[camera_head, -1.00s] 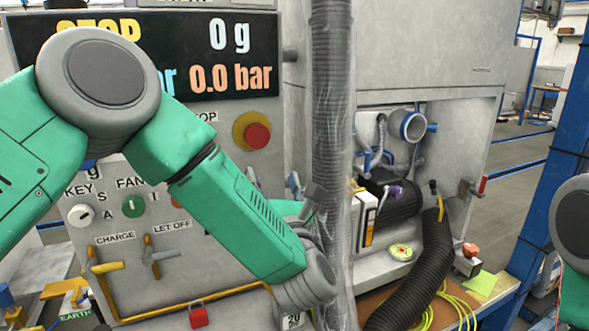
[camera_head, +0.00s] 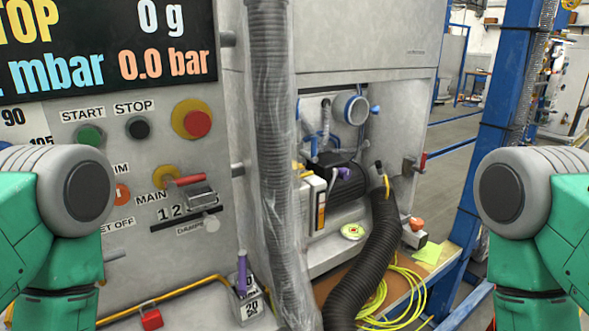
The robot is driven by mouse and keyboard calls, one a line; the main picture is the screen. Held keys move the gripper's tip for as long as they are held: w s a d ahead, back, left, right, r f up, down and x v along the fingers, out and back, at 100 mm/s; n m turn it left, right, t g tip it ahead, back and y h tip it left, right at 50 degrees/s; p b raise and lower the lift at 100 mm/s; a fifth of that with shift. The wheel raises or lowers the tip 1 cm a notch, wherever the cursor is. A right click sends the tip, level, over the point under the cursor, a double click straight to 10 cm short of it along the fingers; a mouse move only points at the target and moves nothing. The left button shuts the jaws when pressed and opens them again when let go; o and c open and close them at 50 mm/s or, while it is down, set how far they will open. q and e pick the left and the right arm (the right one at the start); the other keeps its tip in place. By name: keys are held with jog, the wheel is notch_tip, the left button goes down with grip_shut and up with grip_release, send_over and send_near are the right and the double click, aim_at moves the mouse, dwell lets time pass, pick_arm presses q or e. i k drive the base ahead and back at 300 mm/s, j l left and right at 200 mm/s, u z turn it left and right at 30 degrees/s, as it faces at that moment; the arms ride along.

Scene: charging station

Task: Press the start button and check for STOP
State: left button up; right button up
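The green start button (camera_head: 90,136) sits under the START label on the grey panel (camera_head: 225,130), at the left of the head view. A black stop button (camera_head: 138,128) is just right of it. The display (camera_head: 110,48) above shows yellow letters "TOP", cut off by the left picture edge, with "0 g", "mbar" and "0.0 bar". My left arm is at the left edge, below the start button, and my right arm is at the right edge. Neither gripper is in view.
A red emergency knob (camera_head: 197,123) and a red-handled main switch (camera_head: 187,181) are on the panel. A wrapped vertical hose (camera_head: 272,130) stands right of it. A black corrugated hose (camera_head: 372,240) and yellow cable (camera_head: 402,290) lie on the bench. A blue post (camera_head: 500,110) stands at right.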

aim_at(91, 137)
jog(key=u, duration=0.95)
